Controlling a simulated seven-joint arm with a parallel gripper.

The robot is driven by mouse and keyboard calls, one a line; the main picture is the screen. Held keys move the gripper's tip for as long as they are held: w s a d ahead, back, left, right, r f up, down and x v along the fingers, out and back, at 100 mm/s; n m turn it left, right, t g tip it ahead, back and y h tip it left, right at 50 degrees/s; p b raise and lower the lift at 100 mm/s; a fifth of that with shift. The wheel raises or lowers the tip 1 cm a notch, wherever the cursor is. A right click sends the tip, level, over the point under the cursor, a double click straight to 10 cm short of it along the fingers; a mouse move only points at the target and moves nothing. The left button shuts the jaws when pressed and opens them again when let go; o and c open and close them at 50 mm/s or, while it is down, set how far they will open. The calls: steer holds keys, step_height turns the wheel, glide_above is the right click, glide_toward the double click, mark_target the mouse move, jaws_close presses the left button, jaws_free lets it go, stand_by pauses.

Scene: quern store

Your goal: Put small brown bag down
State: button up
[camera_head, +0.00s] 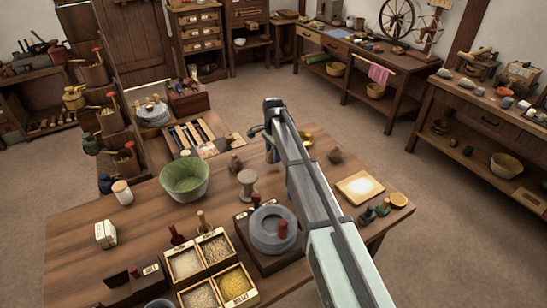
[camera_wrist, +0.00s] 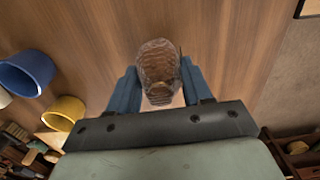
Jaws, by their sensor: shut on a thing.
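The small brown bag (camera_wrist: 158,65) is between the two blue fingers of my gripper (camera_wrist: 159,78) in the wrist view. My gripper is shut on it. Wooden tabletop shows behind the bag; I cannot tell whether the bag touches it. In the head view my arm reaches over the wooden table (camera_head: 80,240) and hides most of the gripper and the held bag. A small brown lump (camera_head: 335,156) stands on the table right of my arm, and another brown item (camera_head: 236,163) stands to its left.
A blue cup (camera_wrist: 28,72) and a yellow cup (camera_wrist: 65,112) stand left of my gripper in the wrist view. The head view shows a green bowl (camera_head: 185,180), a stone quern (camera_head: 273,230), grain boxes (camera_head: 212,262) and a pale board (camera_head: 361,187). Bare wood lies around the bag.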

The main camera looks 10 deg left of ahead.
step_height(320, 180, up, 8)
steer(key=shift+f, duration=0.1)
steer(key=s+a+n, duration=0.1)
steer(key=s+a, duration=0.4)
steer(key=a, duration=0.2)
steer(key=s+a+n, duration=0.1)
steer(key=s+a, duration=0.4)
steer(key=a, duration=0.3)
steer(key=m, duration=0.2)
glide_above(189, 188)
steer(key=shift+f, duration=4.35)
steer(key=shift+f, duration=0.2)
steer(key=o, duration=1.1)
